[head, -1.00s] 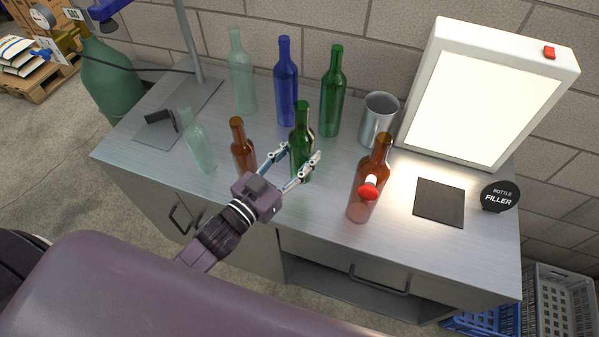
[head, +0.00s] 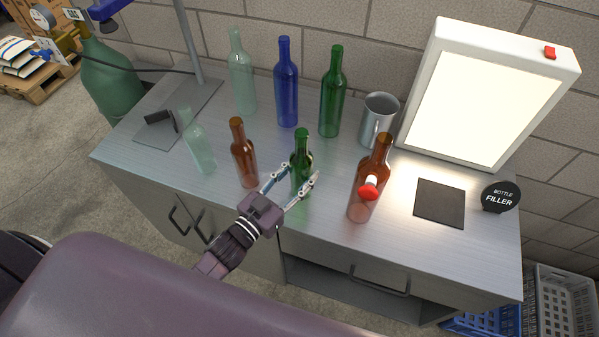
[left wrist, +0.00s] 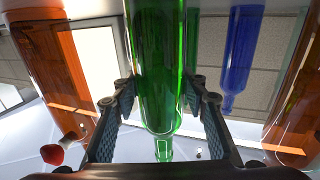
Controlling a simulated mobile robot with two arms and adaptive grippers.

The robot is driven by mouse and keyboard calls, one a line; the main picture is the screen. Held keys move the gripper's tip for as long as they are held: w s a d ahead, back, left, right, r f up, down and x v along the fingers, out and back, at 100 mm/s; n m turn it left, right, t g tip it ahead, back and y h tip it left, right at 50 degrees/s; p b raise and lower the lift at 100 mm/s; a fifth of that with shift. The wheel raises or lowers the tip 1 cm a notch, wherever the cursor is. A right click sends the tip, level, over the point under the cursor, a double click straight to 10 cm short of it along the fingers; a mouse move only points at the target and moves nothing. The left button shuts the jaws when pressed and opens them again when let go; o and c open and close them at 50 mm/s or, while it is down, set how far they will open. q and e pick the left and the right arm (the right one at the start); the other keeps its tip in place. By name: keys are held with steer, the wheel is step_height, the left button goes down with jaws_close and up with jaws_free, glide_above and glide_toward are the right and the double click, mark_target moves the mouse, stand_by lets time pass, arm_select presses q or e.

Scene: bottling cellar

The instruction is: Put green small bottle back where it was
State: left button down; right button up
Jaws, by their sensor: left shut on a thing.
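The green small bottle (head: 301,163) is upright between the fingers of my left gripper (head: 293,190), above the front middle of the bench. The gripper is shut on it. In the left wrist view the green glass (left wrist: 158,70) stands between both fingers (left wrist: 160,105). The right gripper is not in view.
On the metal bench (head: 290,228), a brown bottle (head: 244,155) stands close left and a larger brown bottle (head: 367,195) with a red stopper stands right. Blue (head: 286,88) and tall green (head: 331,100) bottles and a mug (head: 376,120) stand behind. A lit panel (head: 480,105) is at right.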

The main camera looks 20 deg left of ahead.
arm_select(q)
steer(key=c, duration=1.4)
jaws_free()
steer(key=shift+f, duration=0.15)
steer(key=shift+o, duration=1.2)
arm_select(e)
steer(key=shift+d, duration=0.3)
arm_select(q)
steer(key=shift+r, duration=0.25)
steer(key=shift+s+a+f, duration=0.1)
steer(key=shift+s+f, duration=0.05)
steer(key=shift+s, duration=0.2)
steer(key=b+v, duration=0.2)
steer(key=v, duration=0.8)
steer(key=shift+s, duration=0.1)
steer(key=shift+s+a, duration=0.25)
steer(key=shift+s, duration=0.3)
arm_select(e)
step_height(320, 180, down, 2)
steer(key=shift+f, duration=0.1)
